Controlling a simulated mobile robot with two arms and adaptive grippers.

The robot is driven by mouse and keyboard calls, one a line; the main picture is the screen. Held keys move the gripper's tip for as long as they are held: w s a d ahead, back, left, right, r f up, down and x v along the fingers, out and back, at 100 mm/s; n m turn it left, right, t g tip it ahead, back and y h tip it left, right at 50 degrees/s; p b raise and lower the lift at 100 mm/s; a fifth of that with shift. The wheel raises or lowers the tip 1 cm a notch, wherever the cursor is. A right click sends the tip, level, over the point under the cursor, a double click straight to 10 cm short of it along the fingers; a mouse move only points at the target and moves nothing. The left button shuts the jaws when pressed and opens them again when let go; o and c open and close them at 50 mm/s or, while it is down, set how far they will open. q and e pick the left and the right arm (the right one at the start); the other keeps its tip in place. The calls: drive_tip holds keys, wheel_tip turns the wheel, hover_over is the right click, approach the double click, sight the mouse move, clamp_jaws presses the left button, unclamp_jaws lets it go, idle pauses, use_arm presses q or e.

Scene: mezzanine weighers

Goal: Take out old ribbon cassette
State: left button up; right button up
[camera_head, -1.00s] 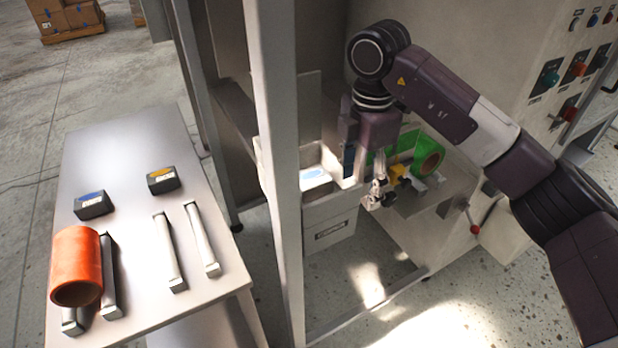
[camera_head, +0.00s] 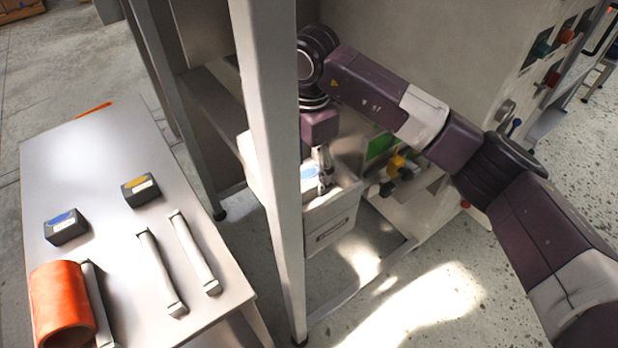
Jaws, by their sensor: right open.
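My right gripper (camera_head: 324,178) is open, just right of the grey frame post, over the light grey bin (camera_head: 332,232) with a dark label plate. The post hides part of my wrist and of the bin. I cannot make out an object between the fingers. Two dark cassettes lie on the side table (camera_head: 110,160): one with a blue label (camera_head: 66,226), one with a yellow label (camera_head: 140,190). Which cassette is old does not show. The printer area with a yellow part (camera_head: 397,163) is right of the gripper. My left gripper is not in view.
The grey post (camera_head: 268,150) stands between table and bin. The table's far part is mostly clear.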

sight(308, 177)
wheel_tip(308, 177, down, 2)
drive_tip(key=shift+w+a+f+p, duration=0.1)
drive_tip(key=shift+a+f+p, duration=0.05)
drive_tip(key=shift+p, duration=0.15)
drive_tip(key=shift+f, duration=0.3)
drive_tip(key=shift+c, duration=0.4)
drive_tip(key=c, duration=1)
drive_tip(key=shift+c, duration=1.1)
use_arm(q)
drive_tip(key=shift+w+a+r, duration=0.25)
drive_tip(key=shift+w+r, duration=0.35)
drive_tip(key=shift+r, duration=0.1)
